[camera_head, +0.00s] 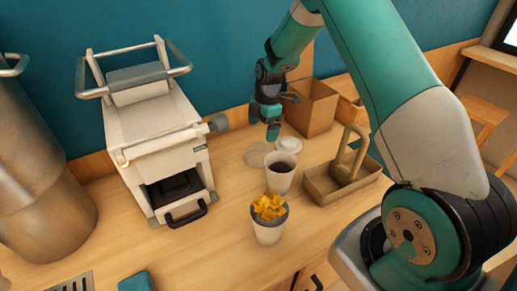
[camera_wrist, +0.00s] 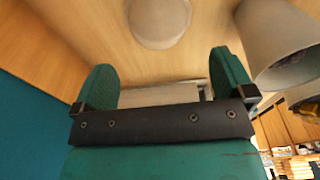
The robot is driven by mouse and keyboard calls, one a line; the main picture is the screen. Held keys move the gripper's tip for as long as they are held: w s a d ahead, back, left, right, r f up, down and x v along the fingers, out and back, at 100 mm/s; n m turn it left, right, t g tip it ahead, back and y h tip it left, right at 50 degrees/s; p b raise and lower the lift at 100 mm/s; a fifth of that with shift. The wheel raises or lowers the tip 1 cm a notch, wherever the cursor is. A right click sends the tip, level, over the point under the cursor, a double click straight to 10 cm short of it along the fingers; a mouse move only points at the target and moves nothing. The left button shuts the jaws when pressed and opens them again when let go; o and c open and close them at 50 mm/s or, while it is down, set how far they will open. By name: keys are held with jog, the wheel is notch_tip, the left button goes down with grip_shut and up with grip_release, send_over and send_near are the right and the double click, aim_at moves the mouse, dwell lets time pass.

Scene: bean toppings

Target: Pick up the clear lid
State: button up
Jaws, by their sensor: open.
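The clear lid (camera_head: 257,154) lies on the wooden counter, a pale see-through disc left of a white lid (camera_head: 288,145). In the wrist view a round, pale, domed lid (camera_wrist: 158,22), apparently the clear one, shows at the top edge, beyond the fingertips. My gripper (camera_head: 270,133) hangs above the counter near the two lids, apart from them. In the wrist view its two green fingers (camera_wrist: 165,78) are wide apart with nothing held between them.
A cup with dark contents (camera_head: 281,172) stands close in front of the lids. A cup with yellow topping (camera_head: 268,220) is nearer. A wooden carrier (camera_head: 322,187) and brown box (camera_head: 311,108) stand right; a white machine (camera_head: 150,140) stands left.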

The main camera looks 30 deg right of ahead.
aim_at(259, 147)
jog(key=shift+w+a+f+p, duration=0.15)
jog(key=shift+f+p, duration=0.45)
jog(key=shift+f, duration=0.95)
jog(key=shift+s+a+f+p, duration=0.1)
jog(key=shift+a+f+p, duration=0.35)
jog(key=shift+f, duration=1.05)
jog(key=shift+w+a+f+p, duration=0.1)
jog(key=shift+f+p, duration=0.6)
jog(key=shift+f, duration=0.85)
jog(key=c, duration=0.8)
jog(key=shift+o, duration=0.2)
